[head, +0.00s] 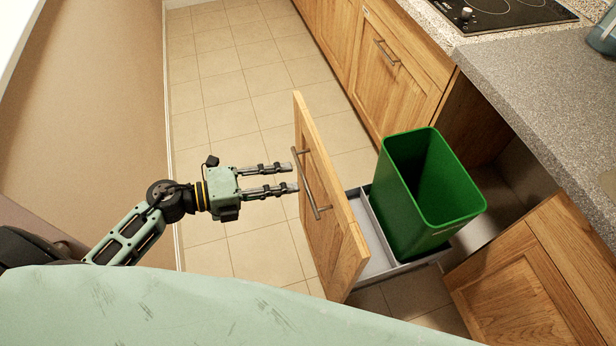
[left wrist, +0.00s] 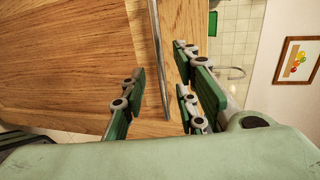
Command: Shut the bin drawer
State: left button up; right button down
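The bin drawer stands pulled out from the cabinet, with its wooden front (head: 330,215) facing my left arm and a grey tray (head: 378,235) behind it. A green bin (head: 420,190) stands upright in the tray. A metal bar handle (head: 310,185) is on the drawer front. My left gripper (head: 295,177) is open and empty, its fingers pointing at the drawer front near the handle. In the left wrist view the handle (left wrist: 159,60) and the wooden front (left wrist: 80,60) lie ahead of the parted fingers; I cannot tell whether they touch. My right gripper is not in view.
A grey worktop (head: 540,90) with a black hob (head: 500,14) is above the cabinets at the right. A wooden cabinet front (head: 530,285) is beside the drawer opening. A beige wall (head: 90,90) stands at the left. Tiled floor (head: 235,90) lies clear between.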

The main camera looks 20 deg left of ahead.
aim_at(305, 179)
pick_arm(q)
jog(key=x, duration=0.5)
jog(key=shift+w+d+p, duration=0.25)
jog(key=shift+p, duration=0.05)
grip_shut()
